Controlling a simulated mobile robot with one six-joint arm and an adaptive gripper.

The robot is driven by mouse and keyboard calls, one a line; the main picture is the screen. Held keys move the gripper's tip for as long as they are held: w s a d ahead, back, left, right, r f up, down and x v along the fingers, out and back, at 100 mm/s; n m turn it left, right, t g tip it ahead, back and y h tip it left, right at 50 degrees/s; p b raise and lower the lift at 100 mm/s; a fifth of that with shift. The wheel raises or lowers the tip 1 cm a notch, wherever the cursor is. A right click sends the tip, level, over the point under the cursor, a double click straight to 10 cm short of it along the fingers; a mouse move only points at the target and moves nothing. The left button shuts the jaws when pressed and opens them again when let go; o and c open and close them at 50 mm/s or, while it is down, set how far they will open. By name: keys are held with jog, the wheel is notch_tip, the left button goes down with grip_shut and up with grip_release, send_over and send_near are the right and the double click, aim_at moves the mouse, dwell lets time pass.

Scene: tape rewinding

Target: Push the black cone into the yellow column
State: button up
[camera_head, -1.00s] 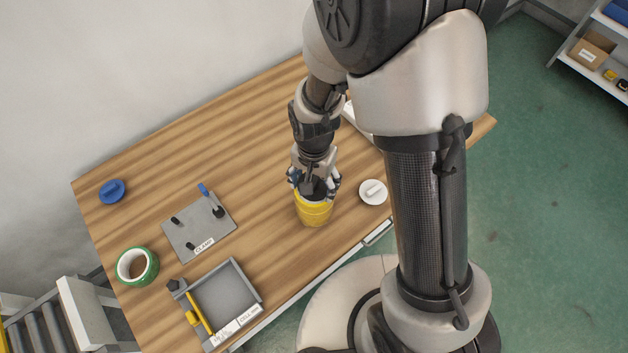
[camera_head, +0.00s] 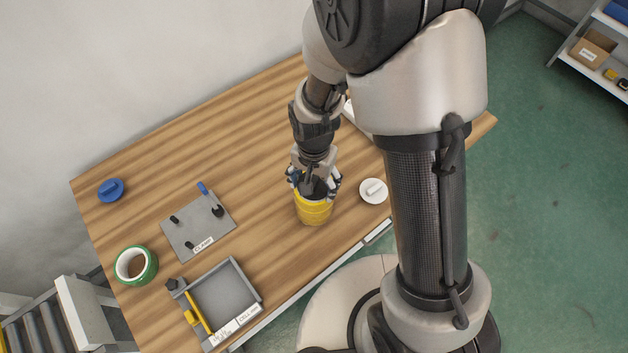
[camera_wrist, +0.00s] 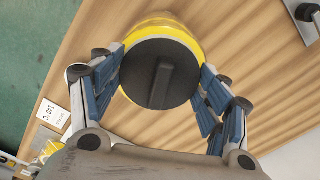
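The yellow column (camera_head: 313,212) stands upright near the front edge of the table. The black cone (camera_head: 317,188) is at its top, partly hidden by my gripper in the head view. In the wrist view the black cone (camera_wrist: 150,78) shows as a dark round top with a raised bar, and the yellow column (camera_wrist: 165,27) shows as a rim around it. My gripper (camera_wrist: 160,88) is open, with its blue-padded fingers spread on both sides of the cone and column. The raised bar is clear of the fingers. I cannot tell whether the pads touch the sides, nor how deep the cone sits.
A white round lid (camera_head: 373,190) lies close to the right of the column. To the left are a grey clamp plate (camera_head: 190,238), a grey tray (camera_head: 259,277), a green tape roll (camera_head: 151,266) and a blue knob (camera_head: 111,189). The back middle of the table is clear.

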aim_at(314, 181)
jog(key=o, duration=0.4)
jog(key=shift+o, duration=0.4)
jog(key=shift+o, duration=0.8)
jog(key=shift+r+p, duration=2.7)
jog(key=shift+r, duration=0.8)
